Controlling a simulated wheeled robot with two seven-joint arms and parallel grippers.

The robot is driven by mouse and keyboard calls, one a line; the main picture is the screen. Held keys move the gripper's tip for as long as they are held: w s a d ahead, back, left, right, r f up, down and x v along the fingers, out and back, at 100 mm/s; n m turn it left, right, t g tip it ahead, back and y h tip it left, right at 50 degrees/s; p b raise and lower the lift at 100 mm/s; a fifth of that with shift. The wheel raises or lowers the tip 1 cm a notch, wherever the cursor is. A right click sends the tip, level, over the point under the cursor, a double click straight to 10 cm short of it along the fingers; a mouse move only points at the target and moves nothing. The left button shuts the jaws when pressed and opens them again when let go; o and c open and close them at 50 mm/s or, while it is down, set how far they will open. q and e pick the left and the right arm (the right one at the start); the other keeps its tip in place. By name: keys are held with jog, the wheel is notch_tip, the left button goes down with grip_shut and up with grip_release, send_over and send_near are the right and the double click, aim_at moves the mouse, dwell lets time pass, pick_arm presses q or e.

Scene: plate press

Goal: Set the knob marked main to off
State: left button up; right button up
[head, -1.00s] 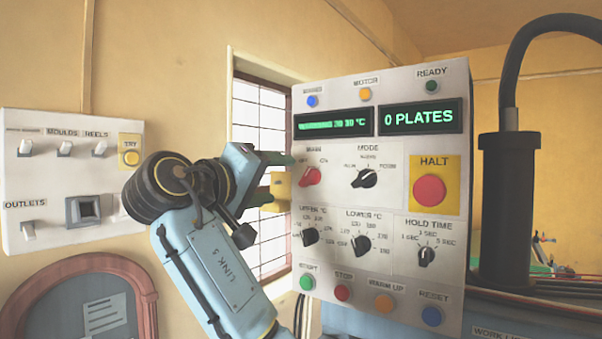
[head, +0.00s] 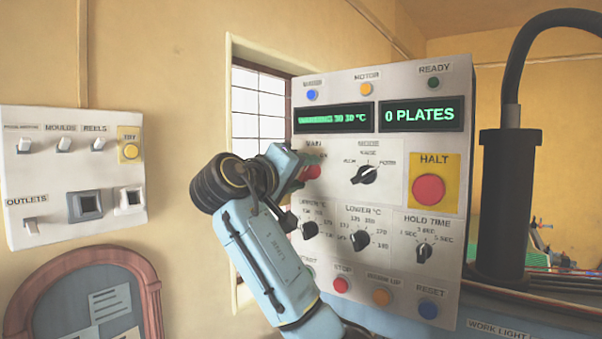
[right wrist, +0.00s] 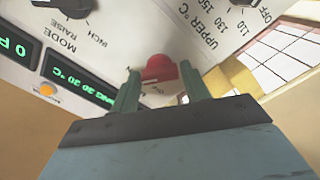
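The red main knob (head: 312,172) sits at the upper left of the control panel (head: 395,195), under the label MAIN, partly covered by my right gripper (head: 300,168). In the right wrist view the red knob (right wrist: 160,70) lies between the two green fingers of that gripper (right wrist: 160,85). The fingers stand apart, one on each side of the knob, with what look like narrow gaps. The way the knob points is hard to make out. My left gripper is not in view.
The mode knob (head: 364,174) is to the right of the main knob, and the upper temperature knob (head: 308,230) is below it. A red HALT button (head: 429,188) is further right. A switch board (head: 70,175) hangs on the left wall.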

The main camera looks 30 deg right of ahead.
jog(key=c, duration=0.5)
jog(key=shift+c, duration=0.2)
jog(key=shift+n, duration=0.5)
jog(key=n, duration=0.2)
jog(key=shift+n, duration=0.4)
jog(key=n, duration=0.3)
jog(key=shift+n, duration=0.4)
jog(key=n, duration=0.6)
jog(key=shift+n, duration=0.4)
jog(key=o, duration=1)
